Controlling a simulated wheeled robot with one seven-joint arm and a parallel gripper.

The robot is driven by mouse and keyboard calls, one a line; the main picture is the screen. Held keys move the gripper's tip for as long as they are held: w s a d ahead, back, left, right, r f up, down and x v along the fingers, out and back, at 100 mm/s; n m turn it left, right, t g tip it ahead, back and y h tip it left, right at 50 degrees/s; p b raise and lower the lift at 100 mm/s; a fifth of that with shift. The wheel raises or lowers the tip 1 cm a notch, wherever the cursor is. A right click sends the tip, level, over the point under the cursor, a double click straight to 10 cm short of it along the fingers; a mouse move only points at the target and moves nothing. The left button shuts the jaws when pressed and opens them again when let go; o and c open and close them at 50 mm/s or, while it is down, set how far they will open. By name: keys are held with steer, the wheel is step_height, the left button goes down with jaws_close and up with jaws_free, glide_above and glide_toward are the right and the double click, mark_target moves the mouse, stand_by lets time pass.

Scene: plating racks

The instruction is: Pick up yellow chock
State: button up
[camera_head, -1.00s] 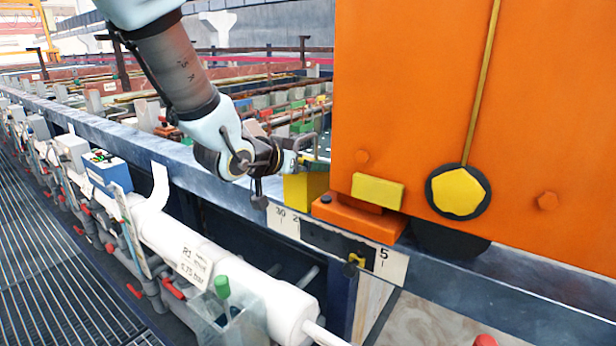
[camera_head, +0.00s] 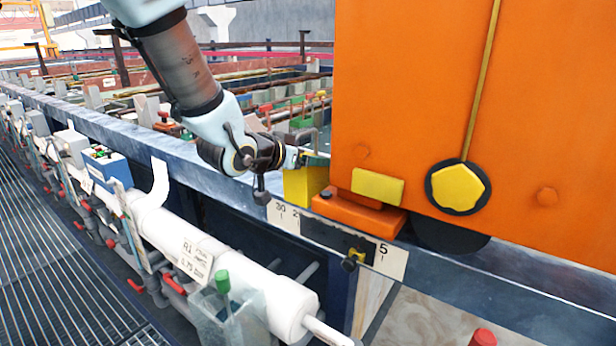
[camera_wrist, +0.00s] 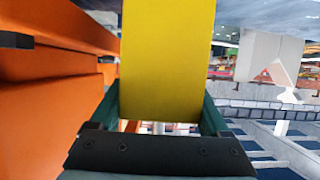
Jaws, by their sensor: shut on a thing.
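The yellow chock (camera_head: 304,186) is a yellow block at the rail, just left of the orange machine's foot in the head view. In the wrist view the chock (camera_wrist: 166,60) fills the upper middle, between the two dark green fingers. My gripper (camera_head: 312,160) reaches it from the upper left and is shut on it. In the wrist view the gripper (camera_wrist: 163,118) has a finger on each side of the chock. Whether the chock's underside touches the rail cannot be told.
The large orange machine (camera_head: 420,90) stands close on the right, with its orange foot (camera_head: 358,212) on the blue rail (camera_head: 90,118). A white pipe (camera_head: 220,270) runs along the front. A blue box (camera_head: 106,165) sits left. Tanks lie behind the rail.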

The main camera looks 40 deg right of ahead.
jaws_close()
